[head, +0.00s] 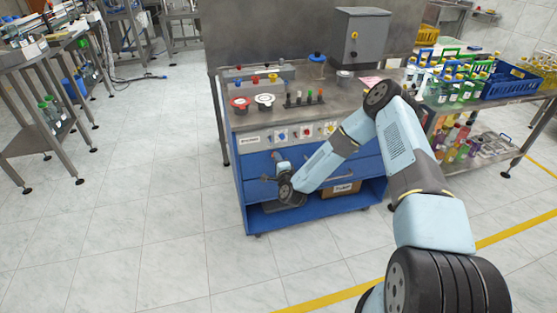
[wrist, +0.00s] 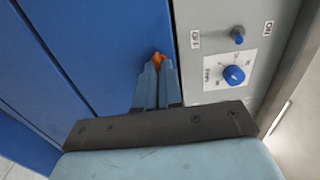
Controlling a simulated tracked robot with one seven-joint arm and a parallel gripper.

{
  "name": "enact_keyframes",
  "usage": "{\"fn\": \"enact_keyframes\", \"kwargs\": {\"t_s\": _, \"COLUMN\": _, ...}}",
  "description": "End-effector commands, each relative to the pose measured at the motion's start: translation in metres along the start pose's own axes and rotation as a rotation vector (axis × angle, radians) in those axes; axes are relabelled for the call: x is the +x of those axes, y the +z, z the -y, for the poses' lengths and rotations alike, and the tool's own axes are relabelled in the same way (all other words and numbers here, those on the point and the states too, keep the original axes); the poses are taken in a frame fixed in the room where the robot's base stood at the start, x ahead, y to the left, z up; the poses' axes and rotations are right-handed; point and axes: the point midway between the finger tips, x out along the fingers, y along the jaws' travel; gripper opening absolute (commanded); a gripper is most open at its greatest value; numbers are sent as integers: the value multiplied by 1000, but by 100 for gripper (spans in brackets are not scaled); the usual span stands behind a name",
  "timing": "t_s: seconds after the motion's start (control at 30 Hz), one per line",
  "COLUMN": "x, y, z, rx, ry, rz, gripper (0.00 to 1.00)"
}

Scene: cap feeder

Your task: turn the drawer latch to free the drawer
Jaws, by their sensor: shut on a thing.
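The blue drawer front (wrist: 110,40) fills much of the wrist view. A small orange latch (wrist: 159,58) sits on it near the grey control panel. My gripper (wrist: 155,68) is shut on the latch, and its blue-grey fingers hide most of it. In the head view the blue cabinet (head: 243,200) stands under a metal worktop, and my gripper (head: 274,158) reaches the left part of its upper drawer front. The latch is too small and too covered there to make out.
A grey control panel (wrist: 211,68) runs beside the drawer, with a blue knob (wrist: 234,75) and an ON/OFF toggle (wrist: 238,36) close to my fingers. A cardboard box (head: 343,188) sits on the cabinet's lower shelf. The floor left of the cabinet is clear.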

Motion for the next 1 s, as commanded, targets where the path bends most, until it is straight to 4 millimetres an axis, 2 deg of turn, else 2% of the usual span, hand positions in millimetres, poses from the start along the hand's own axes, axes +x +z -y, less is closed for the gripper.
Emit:
{"fn": "enact_keyframes", "kwargs": {"t_s": 0.07, "x": -1, "y": -6, "z": -5, "rx": -5, "ry": 9, "rz": -10, "gripper": 0}}
{"fn": "enact_keyframes", "kwargs": {"t_s": 0.1, "x": -1, "y": -6, "z": -5, "rx": -5, "ry": 9, "rz": -9, "gripper": 10}}
{"fn": "enact_keyframes", "kwargs": {"t_s": 0.33, "x": -1, "y": -3, "z": -3, "rx": -3, "ry": 5, "rz": -5, "gripper": 32}}
{"fn": "enact_keyframes", "kwargs": {"t_s": 0.67, "x": -5, "y": -1, "z": -2, "rx": -2, "ry": 4, "rz": -1, "gripper": 32}}
{"fn": "enact_keyframes", "kwargs": {"t_s": 0.77, "x": -15, "y": -1, "z": -2, "rx": -1, "ry": 5, "rz": -1, "gripper": 32}}
{"fn": "enact_keyframes", "kwargs": {"t_s": 1.0, "x": -59, "y": -1, "z": -2, "rx": -1, "ry": 7, "rz": -1, "gripper": 32}}
